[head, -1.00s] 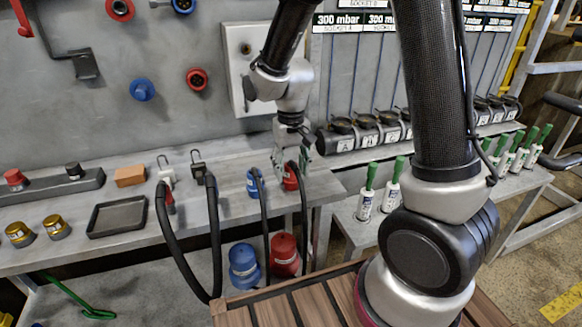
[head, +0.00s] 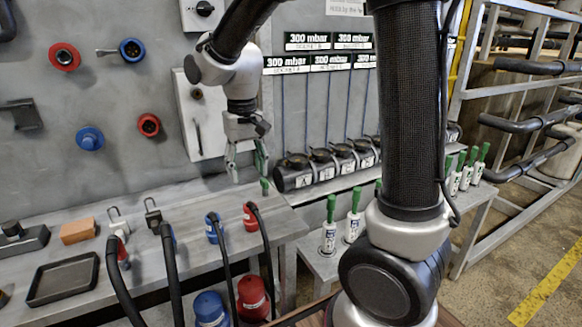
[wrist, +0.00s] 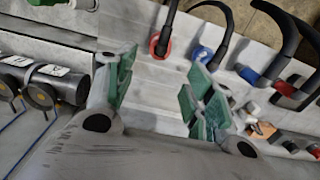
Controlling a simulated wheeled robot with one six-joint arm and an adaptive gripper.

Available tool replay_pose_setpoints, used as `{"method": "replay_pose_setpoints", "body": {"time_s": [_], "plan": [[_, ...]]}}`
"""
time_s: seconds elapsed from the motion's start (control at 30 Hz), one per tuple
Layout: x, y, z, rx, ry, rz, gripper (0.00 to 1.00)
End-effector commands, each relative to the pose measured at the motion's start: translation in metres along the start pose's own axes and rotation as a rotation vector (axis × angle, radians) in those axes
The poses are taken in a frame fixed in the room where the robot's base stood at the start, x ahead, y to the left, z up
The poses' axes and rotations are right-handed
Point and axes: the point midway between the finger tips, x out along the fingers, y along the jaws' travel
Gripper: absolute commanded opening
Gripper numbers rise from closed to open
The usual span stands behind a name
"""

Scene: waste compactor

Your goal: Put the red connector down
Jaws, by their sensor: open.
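The red connector (head: 250,215) stands on the grey bench near its right end, with its black cable arching over the front edge. It also shows in the wrist view (wrist: 155,45), beyond the fingers. My gripper (head: 247,177) is open and empty, with green-padded fingers. It hangs above and behind the red connector, apart from it. In the wrist view the fingers (wrist: 157,82) are spread with only bare bench between them.
A blue connector (head: 212,228) stands just left of the red one. Padlocks (head: 152,214), an orange block (head: 78,231) and a black tray (head: 65,280) lie further left. Black labelled cylinders (head: 295,180) lie behind on the right. Green-handled tools (head: 330,225) stand on the lower right shelf.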

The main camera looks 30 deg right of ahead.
Motion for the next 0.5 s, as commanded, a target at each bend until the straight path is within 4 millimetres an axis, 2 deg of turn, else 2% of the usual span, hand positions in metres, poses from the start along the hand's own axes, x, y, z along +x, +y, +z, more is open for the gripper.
{"method": "replay_pose_setpoints", "body": {"time_s": [0.07, 0.17, 0.3, 0.4, 0.5], "plan": [[-0.007, 0.007, 0.004, 0.002, 0.013, -0.005, 0.53], [-0.026, 0.029, 0.02, 0.006, 0.054, -0.018, 0.53], [-0.06, 0.076, 0.066, 0.011, 0.15, -0.035, 0.53], [-0.075, 0.106, 0.106, 0.011, 0.223, -0.036, 0.53], [-0.081, 0.127, 0.142, 0.011, 0.287, -0.027, 0.53]]}}
